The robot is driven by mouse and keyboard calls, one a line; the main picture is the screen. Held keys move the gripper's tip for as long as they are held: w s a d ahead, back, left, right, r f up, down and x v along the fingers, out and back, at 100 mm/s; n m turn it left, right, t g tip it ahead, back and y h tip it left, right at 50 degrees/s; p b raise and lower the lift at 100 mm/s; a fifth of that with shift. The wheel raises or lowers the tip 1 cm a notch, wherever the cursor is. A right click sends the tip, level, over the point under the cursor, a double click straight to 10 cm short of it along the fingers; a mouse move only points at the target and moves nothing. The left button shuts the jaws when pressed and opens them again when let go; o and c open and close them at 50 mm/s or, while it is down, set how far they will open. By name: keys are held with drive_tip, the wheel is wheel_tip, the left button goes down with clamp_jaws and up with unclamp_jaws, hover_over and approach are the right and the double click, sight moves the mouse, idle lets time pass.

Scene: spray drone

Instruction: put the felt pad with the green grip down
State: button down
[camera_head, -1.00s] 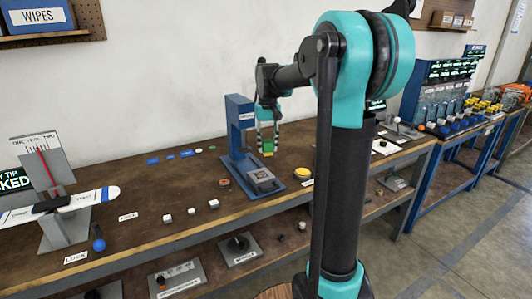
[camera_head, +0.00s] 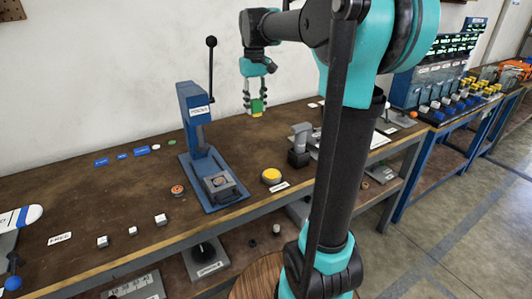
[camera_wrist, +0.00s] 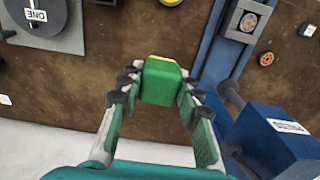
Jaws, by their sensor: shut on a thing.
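My gripper (camera_head: 256,96) is shut on the felt pad with the green grip (camera_head: 257,105). It holds the pad in the air above the back part of the workbench, to the right of the blue press. In the wrist view the green grip (camera_wrist: 161,82) sits between the two fingers, with a thin yellow edge at its far side. The felt face is mostly hidden by the grip.
The blue press (camera_head: 195,130) with its upright black-knobbed lever stands left of my gripper. A yellow button (camera_head: 271,176) and a grey post on a black base (camera_head: 299,148) are at the right. Small white blocks (camera_head: 161,219) lie near the front edge. Bare bench (camera_head: 125,190) shows at left.

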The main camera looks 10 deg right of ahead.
drive_tip(key=shift+w+d, duration=0.2)
wheel_tip(320, 180, down, 20)
drive_tip(key=shift+w+d+r, duration=0.1)
drive_tip(key=shift+r, duration=0.05)
idle(0.5)
drive_tip(key=c, duration=1.1)
unclamp_jaws()
drive_tip(key=shift+o, duration=0.2)
wheel_tip(320, 180, up, 12)
